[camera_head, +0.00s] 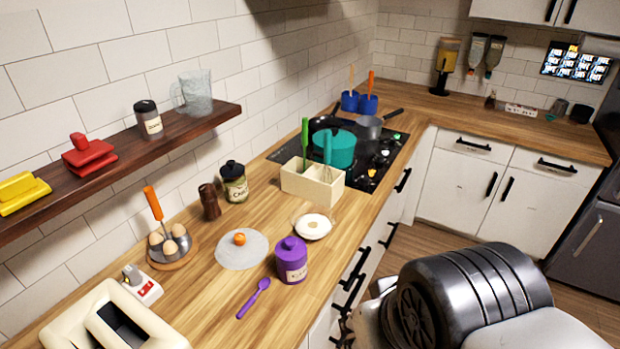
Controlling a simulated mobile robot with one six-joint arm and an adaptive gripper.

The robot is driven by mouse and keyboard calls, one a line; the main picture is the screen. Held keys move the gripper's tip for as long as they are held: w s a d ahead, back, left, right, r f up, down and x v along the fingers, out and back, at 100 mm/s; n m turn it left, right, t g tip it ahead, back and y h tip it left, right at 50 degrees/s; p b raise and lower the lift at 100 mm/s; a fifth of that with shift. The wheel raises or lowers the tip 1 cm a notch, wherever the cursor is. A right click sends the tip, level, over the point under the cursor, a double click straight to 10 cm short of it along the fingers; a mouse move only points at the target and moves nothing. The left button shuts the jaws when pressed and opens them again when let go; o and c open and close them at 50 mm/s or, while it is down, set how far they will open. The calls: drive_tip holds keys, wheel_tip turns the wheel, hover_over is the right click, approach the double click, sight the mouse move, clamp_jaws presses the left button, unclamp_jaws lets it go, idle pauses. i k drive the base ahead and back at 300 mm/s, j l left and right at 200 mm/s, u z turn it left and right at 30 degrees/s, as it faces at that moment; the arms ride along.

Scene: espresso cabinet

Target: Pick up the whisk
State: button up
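A cream utensil box (300,183) stands on the wooden counter, in front of the stove. A teal-handled utensil (327,150) stands upright in its right part. Thin pale wires seem to show at its lower end, so it looks like the whisk, but it is too small to be sure. A green-handled utensil (305,133) stands in the same box, to its left. My gripper is not in view. Only a dark rounded part of my own arm shows at the lower right, well apart from the box.
A teal pot (335,150) stands close behind the box on the black stove (376,160). A purple jar (291,261), a purple spoon (254,298) and an egg bowl (170,249) stand or lie nearer. A dark wooden shelf (120,165) overhangs at left.

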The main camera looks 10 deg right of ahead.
sight(328, 133)
drive_tip(key=l+u, duration=0.1)
drive_tip(key=u, duration=0.3)
drive_tip(key=i+l+u, duration=0.1)
drive_tip(key=u, duration=0.3)
drive_tip(key=l+u, duration=0.1)
drive_tip(key=u, duration=0.3)
drive_tip(key=i+l+u, duration=0.1)
drive_tip(key=u, duration=0.35)
drive_tip(key=l, duration=2)
drive_tip(key=i+l, duration=0.15)
drive_tip(key=l, duration=1.85)
